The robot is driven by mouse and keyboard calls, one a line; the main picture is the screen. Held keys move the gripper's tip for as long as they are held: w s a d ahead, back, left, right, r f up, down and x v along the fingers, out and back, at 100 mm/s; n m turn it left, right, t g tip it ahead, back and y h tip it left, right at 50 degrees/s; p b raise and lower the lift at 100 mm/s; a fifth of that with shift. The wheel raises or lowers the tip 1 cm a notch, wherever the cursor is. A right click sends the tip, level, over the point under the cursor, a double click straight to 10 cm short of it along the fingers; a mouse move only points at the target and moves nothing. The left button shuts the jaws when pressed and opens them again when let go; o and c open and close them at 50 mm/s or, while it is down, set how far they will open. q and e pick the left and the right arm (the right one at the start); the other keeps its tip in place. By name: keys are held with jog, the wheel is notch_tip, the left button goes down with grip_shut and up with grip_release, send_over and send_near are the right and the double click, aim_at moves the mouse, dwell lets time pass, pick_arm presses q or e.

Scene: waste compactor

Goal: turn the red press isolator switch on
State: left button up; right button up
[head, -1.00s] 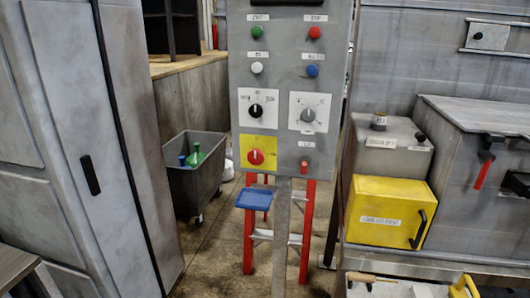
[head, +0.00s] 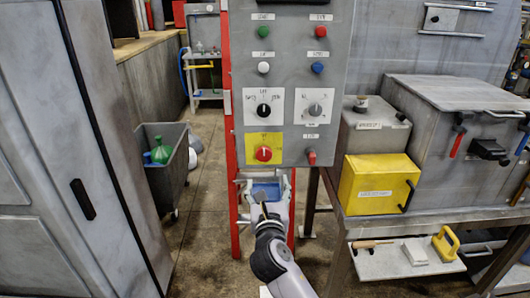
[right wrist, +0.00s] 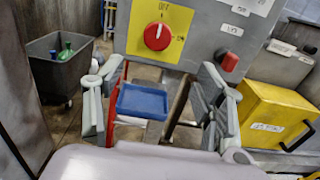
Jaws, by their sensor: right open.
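The red isolator switch (head: 264,153) is a round red knob on a yellow plate (head: 264,139), low on the left of the grey control panel. In the right wrist view the red knob (right wrist: 157,37) shows at the top centre, with a white mark pointing about straight up. The plate's lettering is too small to read surely. My right gripper (head: 265,186) is below the panel, under the knob and apart from it. In the right wrist view my right gripper (right wrist: 162,88) has its fingers wide apart with nothing between them. My left gripper is not in view.
A small red switch (head: 311,157) sits right of the yellow plate. Black (head: 264,109) and grey (head: 315,110) selectors and several buttons are above. A blue tray (right wrist: 142,102) is behind and below the panel. A yellow box (head: 378,184) stands on the bench at right, a grey bin (head: 164,168) at left.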

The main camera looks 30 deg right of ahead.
aim_at(264, 156)
jog(key=p+x, duration=0.1)
jog(key=x, duration=1.5)
jog(key=shift+w+f+p, duration=0.1)
jog(key=shift+w+p, duration=0.25)
jog(key=shift+w, duration=0.1)
jog(key=c, duration=1.2)
